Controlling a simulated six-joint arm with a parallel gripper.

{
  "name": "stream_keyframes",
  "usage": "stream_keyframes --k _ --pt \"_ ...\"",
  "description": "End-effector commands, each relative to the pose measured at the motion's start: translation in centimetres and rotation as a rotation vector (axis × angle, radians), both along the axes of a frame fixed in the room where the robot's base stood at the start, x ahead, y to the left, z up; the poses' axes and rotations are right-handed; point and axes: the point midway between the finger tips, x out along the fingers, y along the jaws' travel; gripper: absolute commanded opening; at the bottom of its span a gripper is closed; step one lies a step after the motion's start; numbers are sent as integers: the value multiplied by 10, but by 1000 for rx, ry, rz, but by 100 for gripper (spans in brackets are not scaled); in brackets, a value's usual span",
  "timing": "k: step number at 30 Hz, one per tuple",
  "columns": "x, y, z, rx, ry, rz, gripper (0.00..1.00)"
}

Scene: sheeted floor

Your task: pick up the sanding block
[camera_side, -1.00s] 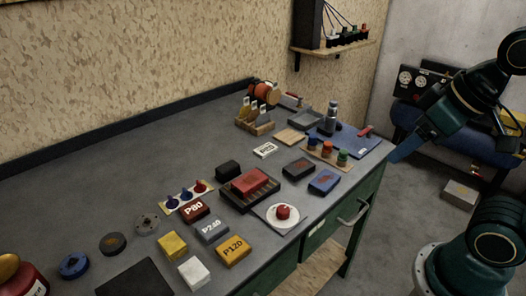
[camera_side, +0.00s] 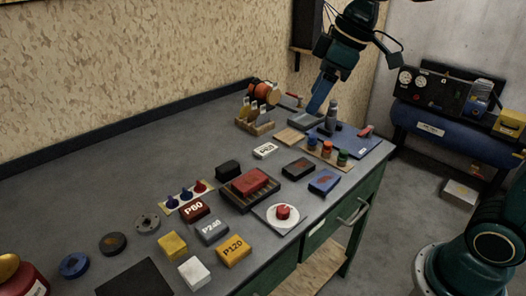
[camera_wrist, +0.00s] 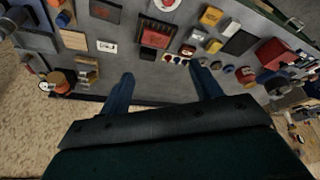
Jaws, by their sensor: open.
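Several blocks that could be sanding blocks lie on the grey bench. A red block (camera_side: 250,181) lies in a black slatted tray (camera_side: 236,201) at mid-bench; it also shows in the wrist view (camera_wrist: 155,37). Left of the tray lie a dark red P80 block (camera_side: 195,211), a grey P240 block (camera_side: 212,230) and a yellow P120 block (camera_side: 233,250). A white labelled block (camera_side: 265,150) lies farther back. My gripper (camera_side: 316,108) is over the back right part of the bench, apart from these blocks. In the wrist view its fingers (camera_wrist: 163,80) are wide apart and empty.
A white disc (camera_side: 276,224) with a red knob is close to the tray. Colored bottles (camera_side: 327,148) and a metal cylinder (camera_side: 331,116) stand near the blue mat (camera_side: 357,147). A wooden rack (camera_side: 254,127) stands at the back. The bench's left rear is clear.

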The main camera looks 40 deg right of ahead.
Motion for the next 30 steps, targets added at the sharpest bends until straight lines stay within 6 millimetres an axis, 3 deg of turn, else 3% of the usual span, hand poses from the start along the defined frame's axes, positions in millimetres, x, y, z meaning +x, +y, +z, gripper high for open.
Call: stream_keyframes --k 3,17,30 --pt "30 4 -5 -4 14 82 64" --pt "129 13 -46 -9 41 399 64" --pt "205 16 -122 3 48 705 64"
